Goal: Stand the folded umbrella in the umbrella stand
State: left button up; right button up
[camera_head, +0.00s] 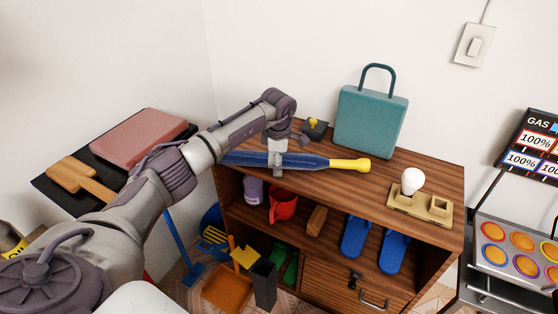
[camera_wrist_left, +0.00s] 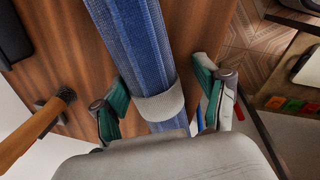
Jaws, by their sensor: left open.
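The folded umbrella (camera_head: 310,161), blue with a yellow handle, lies flat on top of the wooden cabinet, its handle to the right. A pale band (camera_wrist_left: 160,105) wraps its blue canopy in the left wrist view. My left gripper (camera_head: 277,160) is over the canopy, left of the handle. In the left wrist view its open fingers (camera_wrist_left: 160,92) are on either side of the umbrella near the band, with gaps visible. A tall dark grey open box (camera_head: 264,284) on the floor before the cabinet looks like the umbrella stand. My right gripper is out of view.
On the cabinet top (camera_head: 437,168) are a teal case (camera_head: 370,122), a bulb on a tan base (camera_head: 411,183) and a small dark object (camera_head: 314,129). Blue slippers (camera_head: 355,237) sit on its shelf. An orange dustpan (camera_head: 228,288) is beside the grey box.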

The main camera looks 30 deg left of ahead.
pick_arm(q)
jog(key=shift+r, duration=0.6)
notch_tip(320, 180, up, 11)
jog(key=s, duration=0.1)
jog(key=shift+s+d+b, duration=0.3)
jog(key=shift+s+d, duration=0.05)
jog(key=shift+d, duration=0.05)
jog(key=shift+f, duration=0.1)
